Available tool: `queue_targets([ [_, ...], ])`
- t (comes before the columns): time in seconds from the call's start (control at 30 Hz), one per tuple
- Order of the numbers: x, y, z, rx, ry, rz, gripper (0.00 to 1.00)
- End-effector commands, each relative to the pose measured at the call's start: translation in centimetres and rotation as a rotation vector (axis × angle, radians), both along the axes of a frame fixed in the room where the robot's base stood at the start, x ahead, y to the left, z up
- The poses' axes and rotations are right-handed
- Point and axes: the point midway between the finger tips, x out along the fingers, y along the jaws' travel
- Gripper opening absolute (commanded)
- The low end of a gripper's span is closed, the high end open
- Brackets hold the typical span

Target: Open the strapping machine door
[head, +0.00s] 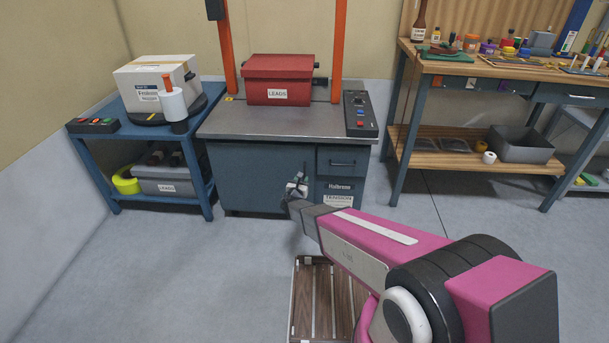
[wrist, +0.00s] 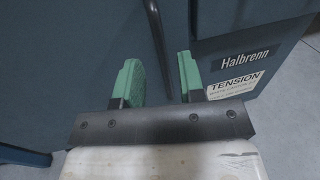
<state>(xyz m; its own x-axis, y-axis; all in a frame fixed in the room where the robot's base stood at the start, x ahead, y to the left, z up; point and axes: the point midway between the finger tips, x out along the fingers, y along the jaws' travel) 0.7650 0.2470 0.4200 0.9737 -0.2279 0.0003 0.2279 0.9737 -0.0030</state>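The strapping machine is a dark blue cabinet with a grey steel top (head: 225,122) and orange uprights. Its door (head: 250,170) is the wide blue front panel and looks shut. My gripper (head: 298,183) is in front of the door's right side. In the wrist view my gripper (wrist: 159,72) has its green fingers apart, with nothing held between them. A dark upright door handle (wrist: 155,32) shows ahead, roughly in line with the gap between the fingers. I cannot tell how far off it is.
A red LEADS box (head: 280,80) and a control panel (head: 360,113) sit on the machine. A blue cart (head: 140,122) stands left, a workbench (head: 455,67) right. A slatted wooden pallet (head: 312,300) lies on the floor below my arm. Floor left of it is clear.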

Motion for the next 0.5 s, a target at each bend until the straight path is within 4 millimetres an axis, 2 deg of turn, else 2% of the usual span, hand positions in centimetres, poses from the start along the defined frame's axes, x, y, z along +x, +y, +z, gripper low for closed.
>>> queue_targets([
  [0.03, 1.3, -0.2, -0.1, 0.001, -0.001, -0.002, 0.36],
  [0.2, 3.9, -0.8, -0.1, 0.001, -0.001, -0.002, 0.36],
  [0.33, 5.0, -1.2, -0.1, 0.001, 0.001, -0.001, 0.36],
  [0.5, 5.2, -1.2, 0.0, 0.001, 0.001, 0.000, 0.36],
])
